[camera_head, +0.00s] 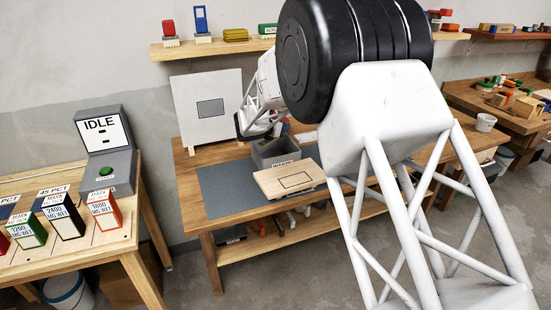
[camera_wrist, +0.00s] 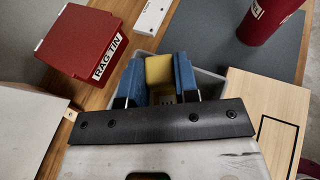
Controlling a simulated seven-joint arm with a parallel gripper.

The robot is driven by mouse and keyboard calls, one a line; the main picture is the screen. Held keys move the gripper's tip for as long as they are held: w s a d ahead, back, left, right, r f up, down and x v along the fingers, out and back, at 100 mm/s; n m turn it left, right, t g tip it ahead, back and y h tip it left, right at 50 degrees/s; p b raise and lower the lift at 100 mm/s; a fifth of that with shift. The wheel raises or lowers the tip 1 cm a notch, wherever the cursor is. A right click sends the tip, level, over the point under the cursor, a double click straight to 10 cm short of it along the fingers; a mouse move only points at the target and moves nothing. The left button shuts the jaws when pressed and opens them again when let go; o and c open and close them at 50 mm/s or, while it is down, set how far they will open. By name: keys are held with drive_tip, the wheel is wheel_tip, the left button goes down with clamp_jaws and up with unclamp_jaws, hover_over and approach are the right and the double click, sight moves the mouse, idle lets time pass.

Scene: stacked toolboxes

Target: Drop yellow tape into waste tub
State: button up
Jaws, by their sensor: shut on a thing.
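My gripper (camera_wrist: 158,90) has two blue finger pads, shut on the yellow tape (camera_wrist: 159,70), which shows as a yellow block between them in the wrist view. The grey waste tub (camera_wrist: 211,83) lies behind and below the fingers, and they cover much of its opening. In the head view the tub (camera_head: 276,161) stands on the workbench beneath the end of my arm. The fingertips and tape are not clear there. How high the tape is relative to the tub's rim I cannot tell.
A red rag tin (camera_wrist: 80,38) stands left of the tub in the wrist view, with a white strip (camera_wrist: 154,17) beyond it. A red container (camera_wrist: 265,18) is at upper right. A wooden board (camera_wrist: 262,105) lies right of the tub.

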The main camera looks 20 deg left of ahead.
drive_tip(key=o, duration=1)
drive_tip(key=shift+c, duration=0.2)
drive_tip(key=shift+s, duration=0.15)
drive_tip(key=shift+v, duration=3.75)
